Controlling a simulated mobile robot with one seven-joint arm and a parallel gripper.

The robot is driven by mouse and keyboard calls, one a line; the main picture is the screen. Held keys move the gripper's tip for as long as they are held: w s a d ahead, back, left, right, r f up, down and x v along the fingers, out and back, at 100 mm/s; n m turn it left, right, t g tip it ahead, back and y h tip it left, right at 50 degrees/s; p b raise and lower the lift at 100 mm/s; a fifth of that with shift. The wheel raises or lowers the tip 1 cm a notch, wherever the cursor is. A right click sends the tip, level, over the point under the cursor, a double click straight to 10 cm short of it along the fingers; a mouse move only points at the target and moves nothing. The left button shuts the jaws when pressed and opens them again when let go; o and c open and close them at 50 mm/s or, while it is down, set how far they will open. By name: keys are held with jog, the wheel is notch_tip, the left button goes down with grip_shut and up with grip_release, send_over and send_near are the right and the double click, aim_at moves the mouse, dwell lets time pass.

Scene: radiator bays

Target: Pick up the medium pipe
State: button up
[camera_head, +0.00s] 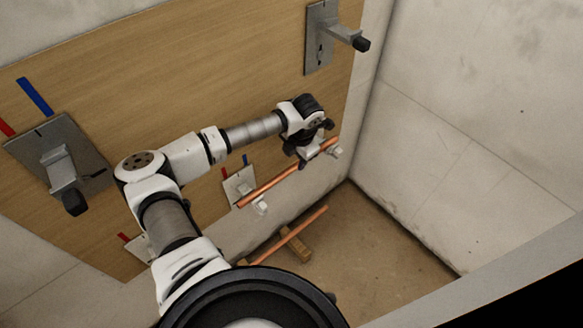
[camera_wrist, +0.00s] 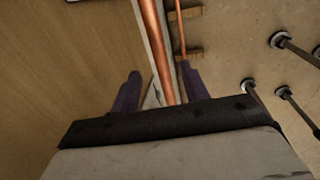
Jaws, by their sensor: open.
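Two copper pipes are in view, and I cannot tell by size which is the medium one. The upper pipe (camera_head: 275,183) lies along the wooden wall panel at small white brackets. It also shows in the wrist view (camera_wrist: 160,45), running between my fingers. The lower pipe (camera_head: 295,233) lies near the floor across wooden blocks, and it shows in the wrist view (camera_wrist: 181,35) as a thinner line. My gripper (camera_head: 309,158) is open at the right part of the upper pipe. Its dark fingers (camera_wrist: 161,85) stand on either side of that pipe; contact cannot be told.
Grey metal brackets with black-tipped arms stick out of the panel at the upper right (camera_head: 337,37) and left (camera_head: 62,175). A wooden block (camera_head: 298,246) sits under the lower pipe. Several dark rods (camera_wrist: 295,46) show right in the wrist view. Bare concrete wall (camera_head: 470,130) is at right.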

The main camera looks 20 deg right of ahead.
aim_at(291, 168)
jog(key=f, duration=0.1)
jog(key=f+p, duration=0.1)
jog(key=f, duration=0.3)
jog(key=shift+w+a, duration=0.35)
jog(key=shift+a, duration=0.05)
jog(key=shift+c, duration=0.2)
grip_shut()
